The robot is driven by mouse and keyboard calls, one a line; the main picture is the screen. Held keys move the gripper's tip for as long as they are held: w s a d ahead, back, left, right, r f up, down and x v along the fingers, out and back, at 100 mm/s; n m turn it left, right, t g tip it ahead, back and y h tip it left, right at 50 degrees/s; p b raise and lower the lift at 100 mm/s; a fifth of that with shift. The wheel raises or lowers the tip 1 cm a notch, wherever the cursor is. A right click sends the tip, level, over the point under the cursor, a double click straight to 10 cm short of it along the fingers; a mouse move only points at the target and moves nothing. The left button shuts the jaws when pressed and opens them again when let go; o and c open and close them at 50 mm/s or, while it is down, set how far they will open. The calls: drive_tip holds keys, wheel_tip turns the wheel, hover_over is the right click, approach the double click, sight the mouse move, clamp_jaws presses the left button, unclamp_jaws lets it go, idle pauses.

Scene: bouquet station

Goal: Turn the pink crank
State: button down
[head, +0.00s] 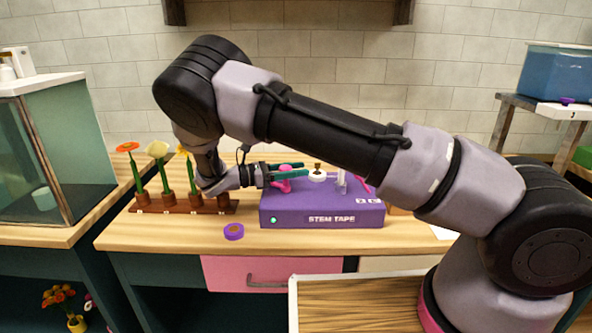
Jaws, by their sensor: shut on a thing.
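The purple stem tape machine (322,218) stands on the wooden counter, with "STEM TAPE" on its front. The pink crank (285,186) is at the left of its top, partly hidden by my gripper. My gripper (287,173) reaches in from the left with its teal fingers level over the machine. The fingers are shut on the pink crank. A white roll (317,177) sits on the machine just right of the fingertips.
A brown rack (190,205) with several flowers stands left of the machine, below my wrist. A purple tape roll (233,231) lies in front on the counter (170,233). A glass-sided cabinet (78,145) is at the far left. My arm hides the counter's right part.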

drive_tip(key=shift+c, duration=1.8)
unclamp_jaws()
drive_tip(key=v, duration=1.1)
